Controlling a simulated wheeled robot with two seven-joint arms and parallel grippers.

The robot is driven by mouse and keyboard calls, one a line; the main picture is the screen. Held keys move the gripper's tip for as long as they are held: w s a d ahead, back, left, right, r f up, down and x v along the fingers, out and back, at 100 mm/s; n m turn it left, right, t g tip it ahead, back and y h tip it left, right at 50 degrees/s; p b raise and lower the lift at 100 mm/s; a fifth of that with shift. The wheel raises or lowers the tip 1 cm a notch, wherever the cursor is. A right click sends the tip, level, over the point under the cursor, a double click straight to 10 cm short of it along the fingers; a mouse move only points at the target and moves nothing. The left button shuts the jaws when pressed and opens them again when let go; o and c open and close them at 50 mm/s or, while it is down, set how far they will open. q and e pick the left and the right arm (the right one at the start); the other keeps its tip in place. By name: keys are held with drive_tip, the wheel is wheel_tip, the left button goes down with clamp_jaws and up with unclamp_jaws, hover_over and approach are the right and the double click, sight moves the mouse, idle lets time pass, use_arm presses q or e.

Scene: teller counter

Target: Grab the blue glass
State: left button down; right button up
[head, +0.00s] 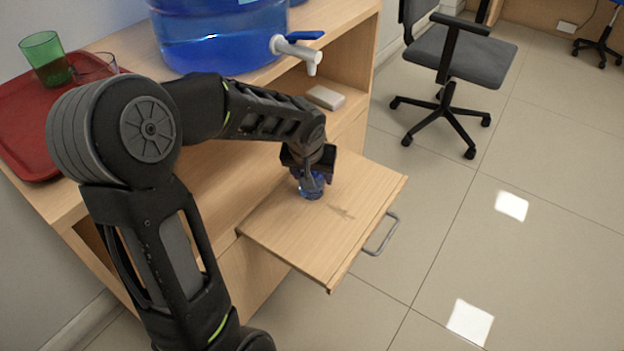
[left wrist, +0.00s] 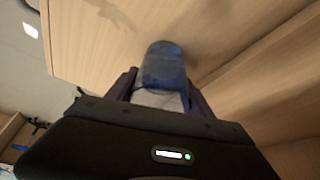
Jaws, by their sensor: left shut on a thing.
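The blue glass (head: 312,190) stands on the pulled-out wooden shelf (head: 290,244), near its inner side. My left gripper (head: 313,176) comes down over the glass from above and is shut on it, hiding its upper part. In the left wrist view the blue glass (left wrist: 164,66) sits between the two fingers of my left gripper (left wrist: 163,88), against the wood surface. I cannot tell whether the glass still touches the shelf. My right gripper is not in view.
A big blue water container (head: 215,38) with a white tap (head: 297,48) stands on the cabinet top. A red tray (head: 22,150) holds a green glass (head: 45,58) and a clear glass (head: 94,67). A small white box (head: 325,97) lies in the cabinet opening. An office chair (head: 458,70) stands at right.

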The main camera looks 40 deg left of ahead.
sight(314, 173)
use_arm(q)
drive_tip(key=shift+r, duration=0.2)
drive_tip(key=shift+r+p, duration=0.9)
drive_tip(key=shift+r, duration=0.7)
drive_tip(key=shift+s+d, duration=0.1)
drive_tip(key=shift+s, duration=0.1)
drive_tip(key=s+d, duration=0.1)
drive_tip(key=s, duration=0.2)
drive_tip(key=s+d, duration=0.2)
drive_tip(key=s, duration=0.2)
drive_tip(key=s+d+p, duration=0.1)
drive_tip(key=s, duration=0.3)
drive_tip(key=shift+d, duration=0.4)
drive_tip(key=s+b, duration=0.1)
drive_tip(key=s+d+b, duration=0.1)
drive_tip(key=s+b, duration=0.1)
drive_tip(key=shift+d+f, duration=0.15)
drive_tip(key=shift+f, duration=0.1)
drive_tip(key=shift+s+d+r+b, duration=0.1)
drive_tip(key=shift+s+d+b, duration=0.15)
drive_tip(key=shift+s+b, duration=0.35)
drive_tip(key=shift+s+d+r+b, duration=0.15)
drive_tip(key=shift+s+b, duration=0.25)
drive_tip(key=shift+b, duration=0.4)
